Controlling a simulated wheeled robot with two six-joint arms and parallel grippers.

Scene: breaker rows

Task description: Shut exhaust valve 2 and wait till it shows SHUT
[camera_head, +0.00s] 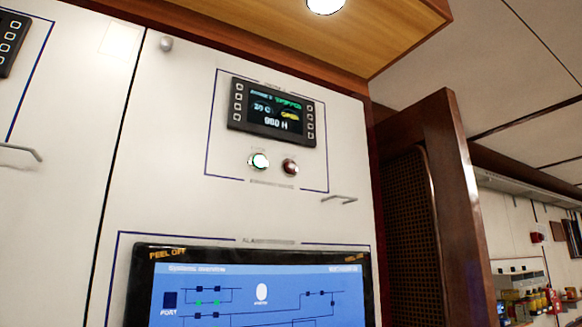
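A small black display unit (272,110) is set in the white cabinet front, inside a blue outline. Its screen has a green word that is too blurred to read surely, a temperature reading, a yellow word that looks like OPEN, and an hours line. Below it are a round button lit white-green (259,160) and a dark red round button (290,166). Their labels are too small to read, so I cannot tell which valve they belong to. Neither of my grippers is in view.
A large blue screen (250,297) with a line diagram sits below. Part of another display unit (12,38) shows at the upper left edge. Metal handles (339,199) stick out from the cabinet doors. A brown wooden panel (455,190) stands at the right.

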